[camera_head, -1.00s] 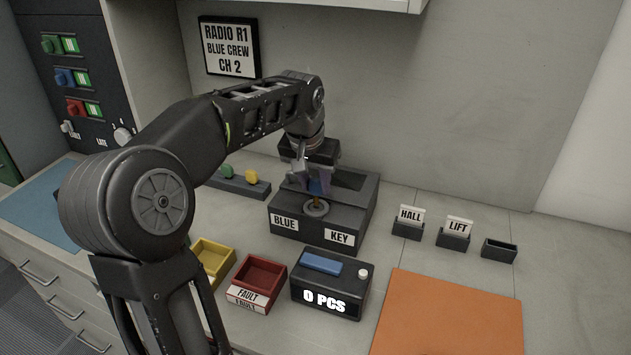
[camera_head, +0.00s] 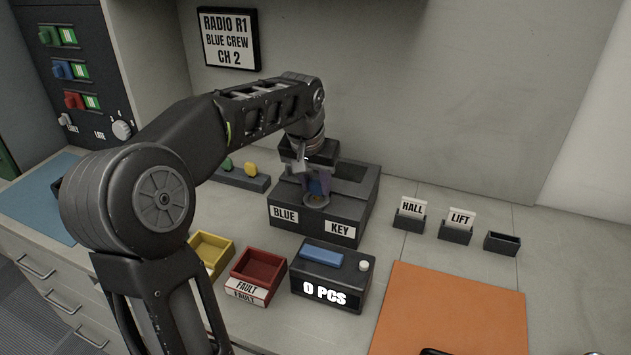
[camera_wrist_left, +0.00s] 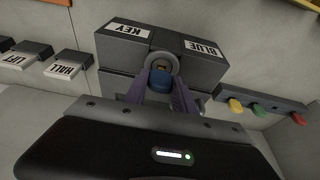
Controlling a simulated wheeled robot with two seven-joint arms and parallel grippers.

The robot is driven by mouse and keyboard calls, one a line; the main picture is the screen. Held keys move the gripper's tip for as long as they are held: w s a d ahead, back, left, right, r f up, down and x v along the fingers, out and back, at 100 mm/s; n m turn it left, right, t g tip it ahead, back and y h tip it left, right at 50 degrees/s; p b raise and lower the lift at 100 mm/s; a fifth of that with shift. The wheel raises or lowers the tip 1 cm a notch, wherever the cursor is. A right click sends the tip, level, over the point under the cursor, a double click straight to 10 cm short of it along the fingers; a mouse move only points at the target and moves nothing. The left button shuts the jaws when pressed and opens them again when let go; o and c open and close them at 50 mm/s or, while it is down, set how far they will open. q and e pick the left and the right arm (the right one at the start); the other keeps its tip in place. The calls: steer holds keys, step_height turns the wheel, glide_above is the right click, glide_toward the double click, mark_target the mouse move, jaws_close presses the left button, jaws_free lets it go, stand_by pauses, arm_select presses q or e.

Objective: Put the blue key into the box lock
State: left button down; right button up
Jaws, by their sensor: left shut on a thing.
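The dark box labelled "BLUE" and "KEY" (camera_head: 312,226) stands on the counter; it also shows in the left wrist view (camera_wrist_left: 160,75). Its round lock (camera_head: 317,200) is on top near the front edge. My left gripper (camera_head: 316,188) is right above the lock, pointing down, shut on the blue key (camera_wrist_left: 161,78). In the left wrist view the blue key head sits between the purple fingers, over the lock ring (camera_wrist_left: 163,58). The key's lower end is hidden, so how deep it sits cannot be told. My right gripper is not identifiable.
A rack with green and yellow keys (camera_head: 240,176) stands left of the box. A red FAULT bin (camera_head: 258,270), a yellow bin (camera_head: 211,252) and a "0 PCS" counter (camera_head: 330,277) stand in front. HALL (camera_head: 409,217) and LIFT (camera_head: 457,228) holders are right.

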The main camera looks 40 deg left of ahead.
mark_target(312, 208)
arm_select(q)
steer(key=shift+f+b, duration=0.3)
steer(key=shift+f, duration=0.15)
steer(key=c, duration=0.9)
jaws_free()
steer(key=shift+c, duration=0.2)
steer(key=v, duration=0.7)
steer(key=shift+r+b, duration=0.3)
steer(key=shift+r, duration=0.1)
steer(key=shift+s, duration=0.15)
